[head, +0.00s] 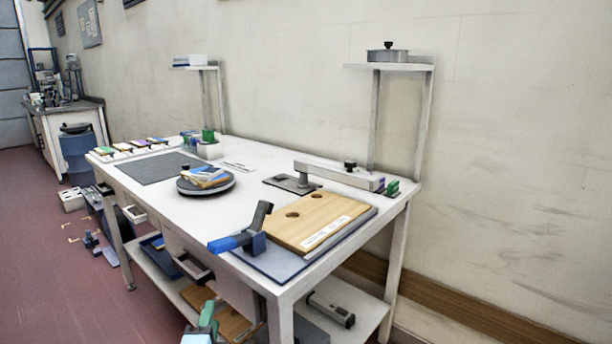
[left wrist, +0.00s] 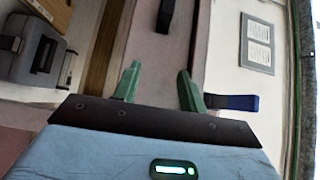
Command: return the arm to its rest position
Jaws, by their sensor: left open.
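My left gripper (head: 204,320) shows at the bottom edge of the head view, low beside the near end of the white workbench (head: 290,285). Its green fingers also show in the left wrist view (left wrist: 157,85). They stand apart with nothing between them, so it is open and empty. Most of the left arm is outside the head view. My right gripper is in neither view.
The bench carries a wooden board (head: 318,222), a blue-handled clamp (head: 240,238) and a round turntable (head: 206,184) with blocks. Open drawers (head: 192,268) stick out of its front side near my gripper.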

